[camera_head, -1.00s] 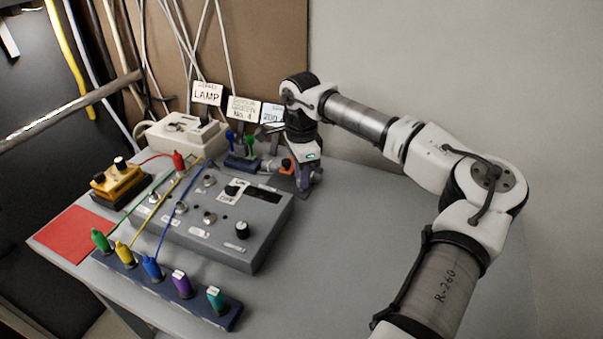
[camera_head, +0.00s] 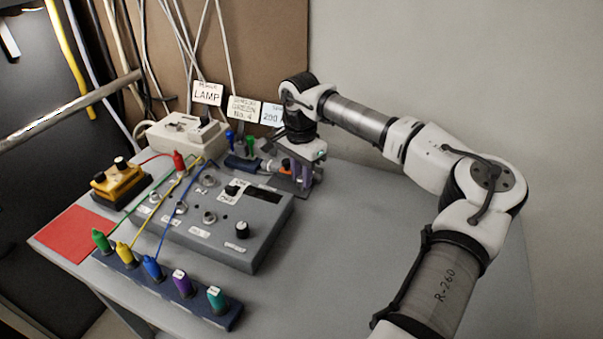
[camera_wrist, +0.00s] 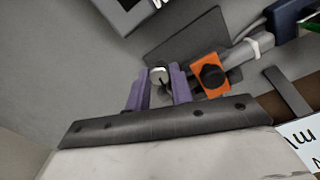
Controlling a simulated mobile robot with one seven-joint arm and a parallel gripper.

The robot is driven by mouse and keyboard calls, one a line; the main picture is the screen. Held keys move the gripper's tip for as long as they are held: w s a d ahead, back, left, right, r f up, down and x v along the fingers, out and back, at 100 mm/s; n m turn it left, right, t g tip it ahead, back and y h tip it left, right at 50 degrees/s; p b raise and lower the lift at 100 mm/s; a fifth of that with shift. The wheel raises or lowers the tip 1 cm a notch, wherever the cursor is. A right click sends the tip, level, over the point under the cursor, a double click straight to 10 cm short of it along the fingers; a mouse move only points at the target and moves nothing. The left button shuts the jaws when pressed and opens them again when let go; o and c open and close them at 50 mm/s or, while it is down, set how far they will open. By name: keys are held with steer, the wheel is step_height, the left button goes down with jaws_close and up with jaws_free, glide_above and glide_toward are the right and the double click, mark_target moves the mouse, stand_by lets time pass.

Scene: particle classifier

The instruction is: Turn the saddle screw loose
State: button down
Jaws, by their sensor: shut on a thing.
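My gripper (camera_wrist: 160,92) has two purple fingers. It is shut on a small round silver head, which I take to be the saddle screw (camera_wrist: 158,74), seen between the fingertips in the wrist view. Its lower part is hidden by the fingers. Just right of the fingers is an orange block (camera_wrist: 197,84) with a black knob, on a grey rail. In the head view my gripper (camera_head: 303,180) is low over the back of the table, behind the grey control box. The orange block (camera_head: 285,165) shows beside it, and the screw is hidden there.
The grey control box (camera_head: 262,236) with knobs and sockets stands close in front of my gripper. A dark grey plate (camera_wrist: 190,35) lies behind the screw. Signs (camera_head: 243,110) and hanging cables are at the back. The right side of the table (camera_head: 370,240) is clear.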

mark_target(301, 178)
steer(key=shift+r, duration=0.1)
steer(key=c, duration=1.5)
jaws_free()
step_height(301, 178, up, 14)
steer(key=shift+w+a+f+b, duration=0.1)
steer(key=shift+b, duration=0.25)
